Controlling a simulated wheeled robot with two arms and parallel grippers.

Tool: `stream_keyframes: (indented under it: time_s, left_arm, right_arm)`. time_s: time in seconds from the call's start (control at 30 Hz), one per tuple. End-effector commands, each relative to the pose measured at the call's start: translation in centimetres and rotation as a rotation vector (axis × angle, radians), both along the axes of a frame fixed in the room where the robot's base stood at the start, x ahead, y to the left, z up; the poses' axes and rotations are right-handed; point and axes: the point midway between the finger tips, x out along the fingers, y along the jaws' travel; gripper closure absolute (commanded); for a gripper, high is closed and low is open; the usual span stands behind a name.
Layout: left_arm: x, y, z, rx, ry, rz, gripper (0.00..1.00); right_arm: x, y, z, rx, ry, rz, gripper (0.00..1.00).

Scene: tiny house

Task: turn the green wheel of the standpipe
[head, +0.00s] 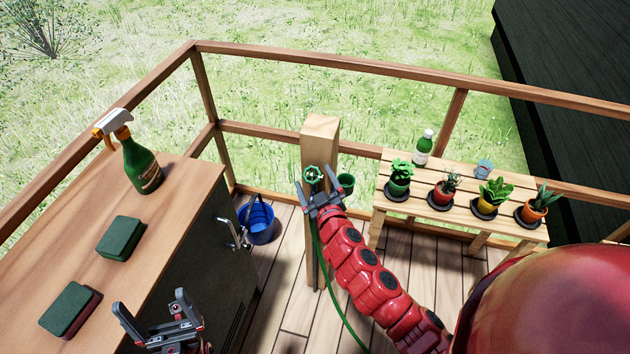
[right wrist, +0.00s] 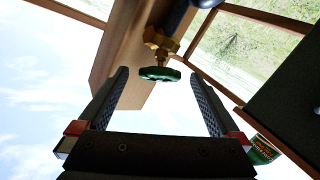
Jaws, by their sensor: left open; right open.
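The standpipe is a square wooden post (head: 320,130) on the deck, with a small green wheel (head: 313,173) on its near face. In the right wrist view the green wheel (right wrist: 160,74) sits on a brass valve, ahead of and between my fingertips. My right gripper (head: 318,190) is open at the wheel, its fingers on either side of it; I see no contact. It also shows in the right wrist view (right wrist: 165,95). My left gripper (head: 160,312) is open and empty by the counter's front edge.
A wooden counter (head: 190,195) on the left holds a green spray bottle (head: 142,165) and two green sponges (head: 121,237). A blue bucket (head: 257,222) stands on the deck. A slatted bench (head: 400,208) holds potted plants and a bottle (head: 424,150). A green hose (head: 335,290) hangs below the wheel.

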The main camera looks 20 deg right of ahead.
Motion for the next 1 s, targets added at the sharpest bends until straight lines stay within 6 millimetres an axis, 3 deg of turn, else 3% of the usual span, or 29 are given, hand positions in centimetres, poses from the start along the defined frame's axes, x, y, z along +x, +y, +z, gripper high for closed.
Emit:
stream_keyframes:
  time_s: [0.27, 0.7, 0.8, 1.0]
  left_arm:
    - [0.0, 0.0, -0.4, 0.0, 0.0, 0.0, 0.01]
    - [0.0, 0.0, -1.5, 0.0, 0.0, 0.0, 0.01]
    - [0.0, 0.0, 0.3, 0.0, 0.0, 0.0, 0.01]
    - [0.0, 0.0, 1.7, 0.0, 0.0, 0.0, 0.01]
  right_arm:
    - [-1.8, 0.0, 0.0, 0.0, 0.0, 0.001, 0.01]
    - [-11.6, 0.3, 1.0, 0.003, 0.006, -0.005, 0.01]
    - [-13.4, 0.5, 1.9, 0.007, 0.007, -0.002, 0.01]
    - [-16.1, 0.6, 2.1, 0.003, 0.004, 0.0, 0.01]
